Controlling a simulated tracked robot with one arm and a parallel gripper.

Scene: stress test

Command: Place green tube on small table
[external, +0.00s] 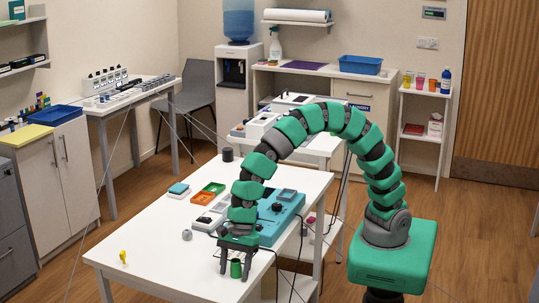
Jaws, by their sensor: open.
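The green tube (236,268) stands upright near the front right edge of the white table (150,240) in the foreground. My gripper (235,267) points down over it, open, with one dark finger on each side of the tube. A gap shows between the fingers and the tube, though I cannot tell the exact depth. My green and grey segmented arm arches from its base at the right. A small white stand (423,91) with bottles and cups on top is at the back right; I cannot tell which piece is the small table.
A teal device (280,215) sits close behind my gripper, with a white box (212,217) beside it. Orange and green trays (207,193), a grey knob-like piece (187,235) and a yellow item (123,257) lie farther left. The table's front left is mostly clear. Thin cables hang nearby.

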